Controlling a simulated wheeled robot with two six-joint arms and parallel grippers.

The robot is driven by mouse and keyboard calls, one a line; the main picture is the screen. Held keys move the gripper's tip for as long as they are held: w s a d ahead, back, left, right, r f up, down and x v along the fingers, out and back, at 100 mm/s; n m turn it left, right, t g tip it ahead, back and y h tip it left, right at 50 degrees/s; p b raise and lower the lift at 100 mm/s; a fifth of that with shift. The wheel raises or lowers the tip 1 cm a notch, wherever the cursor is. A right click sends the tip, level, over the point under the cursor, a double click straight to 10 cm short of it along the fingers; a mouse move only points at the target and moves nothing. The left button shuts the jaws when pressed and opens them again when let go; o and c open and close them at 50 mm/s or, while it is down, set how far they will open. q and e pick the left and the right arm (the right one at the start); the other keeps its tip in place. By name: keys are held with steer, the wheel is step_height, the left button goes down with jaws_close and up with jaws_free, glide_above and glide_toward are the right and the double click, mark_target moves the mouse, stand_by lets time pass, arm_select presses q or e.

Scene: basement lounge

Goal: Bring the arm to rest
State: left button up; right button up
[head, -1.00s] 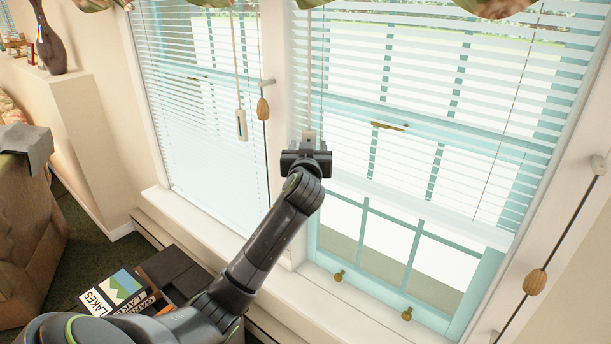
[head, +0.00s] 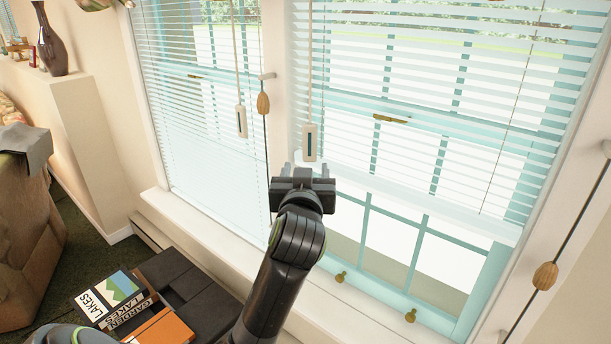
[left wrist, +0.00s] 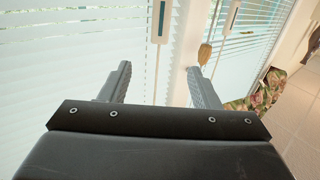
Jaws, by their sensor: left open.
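My left gripper (head: 305,171) is in front of the window in the head view, its jaws open and empty. Its arm reaches up from the bottom edge. A white hanging control (head: 310,142) with a dark strip hangs on a cord just above the fingertips in the picture, apart from the jaws. In the left wrist view the two fingers of the left gripper (left wrist: 160,74) stand wide apart with nothing between them, and the white control (left wrist: 161,20) hangs beyond them. My right gripper is in neither view.
Blinds (head: 420,75) cover the upper right window. A second control (head: 241,121) and a wooden cord pull (head: 263,104) hang to the left. A stack of books and boxes (head: 165,285) is at lower left, near an armchair (head: 28,235). A dark vase (head: 50,42) stands on a ledge.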

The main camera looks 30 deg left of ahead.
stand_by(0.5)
arm_select(q)
steer(key=w+f+m+g+h, duration=0.2)
steer(key=w+f, duration=0.1)
steer(key=f, duration=0.9)
steer(key=w+f+m+g+h, duration=0.1)
steer(key=w+f+m, duration=0.15)
steer(key=f, duration=0.95)
steer(key=s+f+m+g+h, duration=0.15)
steer(key=s+f, duration=0.25)
steer(key=f, duration=0.8)
steer(key=s+f+g+h, duration=0.1)
steer(key=s+f+g, duration=0.25)
steer(key=f, duration=0.85)
steer(key=s+d+f+g+h, duration=0.1)
steer(key=s+f+g, duration=0.1)
steer(key=s+f, duration=1.15)
steer(key=s+f+g+h, duration=0.1)
steer(key=s+f+g, duration=0.2)
steer(key=s+f, duration=1)
steer(key=s+d+f+g, duration=0.1)
steer(key=s, duration=1.6)
steer(key=shift+s+d+n, duration=0.3)
steer(key=shift+d, duration=0.05)
steer(key=shift+h, duration=0.25)
